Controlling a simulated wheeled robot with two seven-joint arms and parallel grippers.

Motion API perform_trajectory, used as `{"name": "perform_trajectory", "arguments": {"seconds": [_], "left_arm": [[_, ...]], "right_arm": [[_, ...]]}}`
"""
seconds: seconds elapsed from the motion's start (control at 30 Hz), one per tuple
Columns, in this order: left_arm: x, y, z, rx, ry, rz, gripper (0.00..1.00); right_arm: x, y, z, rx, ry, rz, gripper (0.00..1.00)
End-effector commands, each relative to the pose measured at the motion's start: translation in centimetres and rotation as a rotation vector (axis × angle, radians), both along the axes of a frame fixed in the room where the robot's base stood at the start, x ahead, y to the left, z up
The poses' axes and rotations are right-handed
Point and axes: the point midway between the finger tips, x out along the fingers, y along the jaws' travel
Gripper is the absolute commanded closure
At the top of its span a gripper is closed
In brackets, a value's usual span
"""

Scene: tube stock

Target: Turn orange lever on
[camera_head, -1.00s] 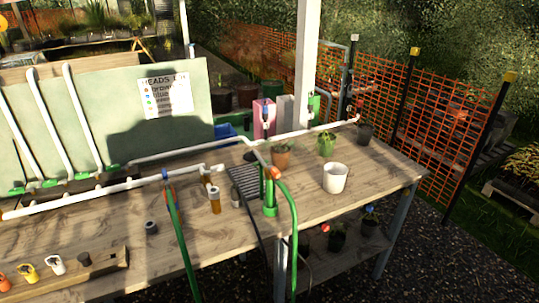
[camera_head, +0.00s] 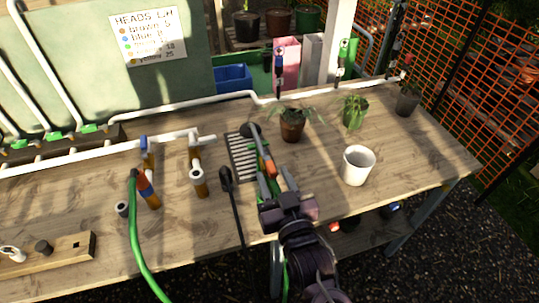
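The orange lever (camera_head: 268,164) shows just beyond the fingertips of my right gripper (camera_head: 273,174), above the bench near its front edge. My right gripper comes from the bottom, with its two fingers apart. A strip of the green standpipe (camera_head: 273,187) shows between the fingers. I cannot tell whether they touch it. The gripper body hides most of the standpipe and the green hose. My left gripper is not in view.
A white pot (camera_head: 357,166) stands right of the gripper, with potted plants (camera_head: 292,124) behind. A black-headed hose (camera_head: 227,180) and brown posts (camera_head: 200,184) are on the left. A white pipe (camera_head: 190,106) crosses behind.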

Motion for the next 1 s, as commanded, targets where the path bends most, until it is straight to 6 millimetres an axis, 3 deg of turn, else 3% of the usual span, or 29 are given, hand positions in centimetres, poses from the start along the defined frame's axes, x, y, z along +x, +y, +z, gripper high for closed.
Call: {"name": "perform_trajectory", "arguments": {"seconds": [0.13, 0.3, 0.47, 0.63, 0.93, 1.0], "left_arm": [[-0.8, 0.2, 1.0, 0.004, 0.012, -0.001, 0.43], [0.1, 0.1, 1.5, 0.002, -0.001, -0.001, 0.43], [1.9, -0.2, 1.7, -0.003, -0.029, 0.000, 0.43], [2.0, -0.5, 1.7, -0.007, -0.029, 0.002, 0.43], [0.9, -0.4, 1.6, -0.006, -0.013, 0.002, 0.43], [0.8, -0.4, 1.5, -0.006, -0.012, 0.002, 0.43]], "right_arm": [[2.5, 0.8, 0.4, -0.001, -0.003, 0.000, 0.62], [4.1, 1.3, 0.2, -0.001, -0.001, 0.000, 0.62], [4.6, 1.5, 0.0, 0.000, 0.000, 0.000, 0.62], [4.6, 1.5, 0.0, 0.000, 0.000, 0.000, 0.62], [4.6, 1.5, 0.0, 0.000, 0.000, 0.000, 0.98], [4.6, 1.5, 0.0, 0.000, 0.000, 0.000, 1.00]]}}
